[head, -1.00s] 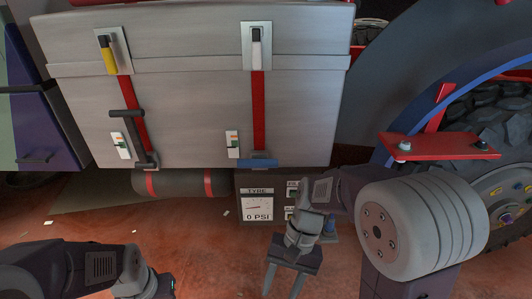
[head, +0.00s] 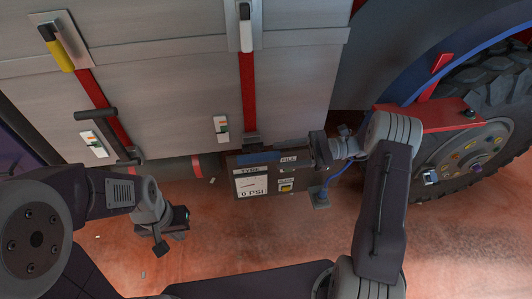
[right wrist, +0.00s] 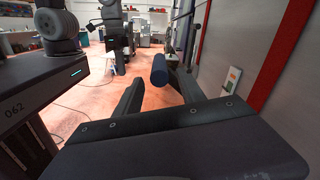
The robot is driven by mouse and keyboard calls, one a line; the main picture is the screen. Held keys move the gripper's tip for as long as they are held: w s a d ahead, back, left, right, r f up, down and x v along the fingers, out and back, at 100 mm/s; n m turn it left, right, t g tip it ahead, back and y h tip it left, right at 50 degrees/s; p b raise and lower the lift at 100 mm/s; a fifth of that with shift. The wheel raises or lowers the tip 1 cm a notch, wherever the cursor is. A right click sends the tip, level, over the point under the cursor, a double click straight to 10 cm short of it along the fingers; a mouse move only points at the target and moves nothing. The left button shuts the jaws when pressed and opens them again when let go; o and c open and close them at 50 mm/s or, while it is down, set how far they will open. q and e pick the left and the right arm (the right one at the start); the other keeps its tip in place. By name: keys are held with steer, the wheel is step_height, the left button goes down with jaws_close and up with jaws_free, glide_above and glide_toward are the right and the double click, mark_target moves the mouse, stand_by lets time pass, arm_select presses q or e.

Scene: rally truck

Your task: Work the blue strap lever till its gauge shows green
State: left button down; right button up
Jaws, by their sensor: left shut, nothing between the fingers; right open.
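The blue strap lever (head: 258,157) hangs at the bottom of the right red strap, below the grey box. In the right wrist view its blue round handle (right wrist: 160,68) shows between the fingertips of my right gripper (head: 290,143). That gripper is open and points left at the handle; I cannot tell whether it touches it. The lever's gauge (head: 222,127) is a small white plate left of the strap with orange and green marks; its reading is too small to tell. My left gripper (head: 160,247) is shut and empty, low over the floor at left.
A black-handled lever (head: 125,155) is on the left strap with its own gauge (head: 95,144). A tyre panel (head: 250,184) reading 0 PSI sits just below the blue lever. A red bracket (head: 430,116) and big wheel (head: 490,140) stand right. Floor in front is open.

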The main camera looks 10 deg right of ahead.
mark_target(269, 158)
steer(key=a, duration=0.3)
steer(key=a+p, duration=0.1)
steer(key=shift+s+a+r, duration=0.25)
steer(key=shift+s+a, duration=0.05)
steer(key=shift+a, duration=0.1)
steer(key=shift+a+f, duration=0.1)
steer(key=shift+a, duration=0.3)
steer(key=shift+w+f, duration=0.1)
steer(key=shift+w, duration=0.05)
jaws_close()
stand_by(0.5)
